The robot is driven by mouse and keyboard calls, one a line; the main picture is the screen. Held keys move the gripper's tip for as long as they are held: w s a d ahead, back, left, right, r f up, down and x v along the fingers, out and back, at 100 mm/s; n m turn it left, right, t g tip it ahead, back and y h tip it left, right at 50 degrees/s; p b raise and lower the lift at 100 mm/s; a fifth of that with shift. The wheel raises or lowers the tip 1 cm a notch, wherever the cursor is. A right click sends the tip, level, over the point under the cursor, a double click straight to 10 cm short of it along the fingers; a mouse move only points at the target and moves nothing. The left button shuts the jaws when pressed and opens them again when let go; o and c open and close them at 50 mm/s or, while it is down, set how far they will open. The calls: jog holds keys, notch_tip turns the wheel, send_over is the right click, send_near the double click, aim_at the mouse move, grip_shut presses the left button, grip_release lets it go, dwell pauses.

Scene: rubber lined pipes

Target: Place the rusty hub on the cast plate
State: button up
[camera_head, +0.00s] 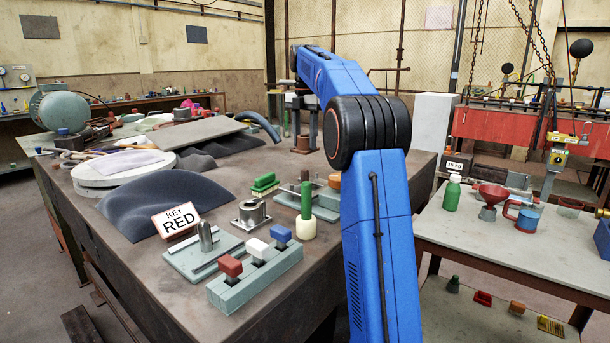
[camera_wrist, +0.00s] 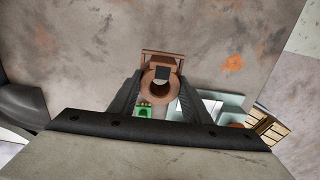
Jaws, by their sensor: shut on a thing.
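The rusty hub (camera_wrist: 147,88), a brown ring with a hole and a flat flange, sits between the two dark fingers of my gripper (camera_wrist: 157,100) in the wrist view. My gripper (camera_head: 303,130) is shut on it. In the head view the brown hub (camera_head: 303,145) shows low between the fingers, over the far part of the workbench. I cannot tell if it touches the bench. A grey-green plate (camera_head: 185,258) with an upright metal pin lies near the front of the bench. A square metal base (camera_head: 250,222) with a round collar stands behind it. I cannot tell which is the cast plate.
A block with red, white and blue caps (camera_head: 255,280) stands at the bench's front edge.

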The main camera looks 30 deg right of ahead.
jog(key=shift+f, duration=4.65)
jog(key=o, duration=1.5)
jog(key=shift+f, duration=0.15)
jog(key=shift+c, duration=0.2)
notch_tip(320, 180, up, 12)
